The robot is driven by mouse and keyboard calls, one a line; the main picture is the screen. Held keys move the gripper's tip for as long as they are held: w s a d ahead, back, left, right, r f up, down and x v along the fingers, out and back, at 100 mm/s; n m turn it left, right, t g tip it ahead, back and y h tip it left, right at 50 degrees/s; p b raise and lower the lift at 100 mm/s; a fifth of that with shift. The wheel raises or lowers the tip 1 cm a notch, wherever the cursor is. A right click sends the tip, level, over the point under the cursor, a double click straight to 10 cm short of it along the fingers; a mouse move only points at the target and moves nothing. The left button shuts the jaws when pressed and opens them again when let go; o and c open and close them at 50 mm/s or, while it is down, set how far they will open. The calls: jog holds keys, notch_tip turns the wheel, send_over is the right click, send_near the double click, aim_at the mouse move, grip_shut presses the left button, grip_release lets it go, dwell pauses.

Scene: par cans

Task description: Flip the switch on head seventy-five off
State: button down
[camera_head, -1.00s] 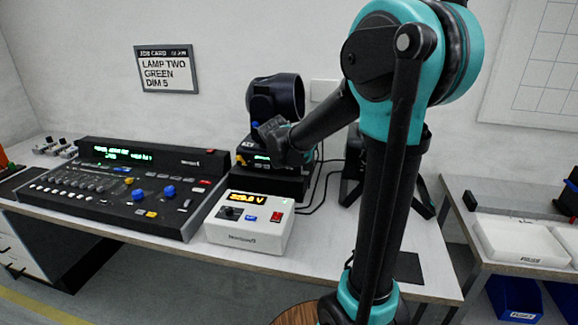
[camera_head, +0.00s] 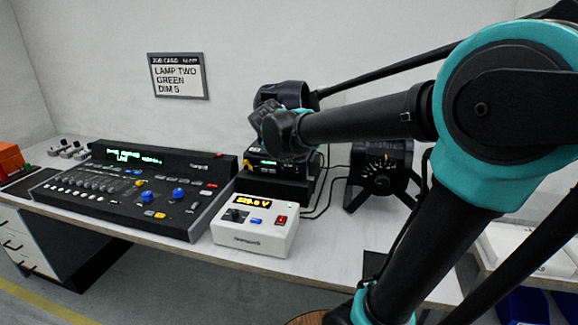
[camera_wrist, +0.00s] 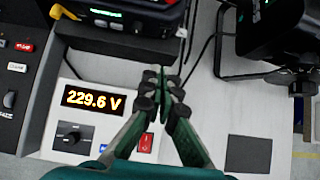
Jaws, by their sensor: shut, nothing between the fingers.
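A dark moving-head lamp (camera_head: 284,94) stands at the back of the bench, on a base with a green display (camera_head: 268,162). Its base also shows at the top of the wrist view (camera_wrist: 140,16). No number seventy-five is readable, and no switch on the lamp is clearly seen. My gripper (camera_wrist: 165,82) is shut and empty, over the bench in front of the lamp base. In the head view my gripper (camera_head: 278,134) overlaps the lamp. A white power box (camera_head: 255,238) carries a red rocker switch (camera_wrist: 146,143), which lies beside my left finger in the wrist view.
The power box display (camera_wrist: 93,99) reads 229.6 V. A black control desk (camera_head: 130,190) stands to the left. A second black lamp (camera_head: 382,172) stands on legs to the right, with cables between. A job card (camera_head: 178,76) hangs on the wall.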

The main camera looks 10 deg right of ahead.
aim_at(295, 173)
jog(key=shift+s, duration=0.1)
dwell(0.3)
jog(key=shift+s+f+g, duration=0.25)
jog(key=shift+f+g, duration=0.15)
jog(key=shift+f, duration=0.2)
jog(key=shift+d, duration=0.1)
jog(key=x, duration=0.4)
jog(key=w+x, duration=0.1)
jog(key=x, duration=0.3)
jog(key=r+x, duration=0.1)
jog(key=x, duration=0.3)
jog(key=shift+w+d, duration=0.15)
jog(key=shift+w, duration=0.15)
jog(key=shift+w+d, duration=0.2)
jog(key=shift+w, duration=0.3)
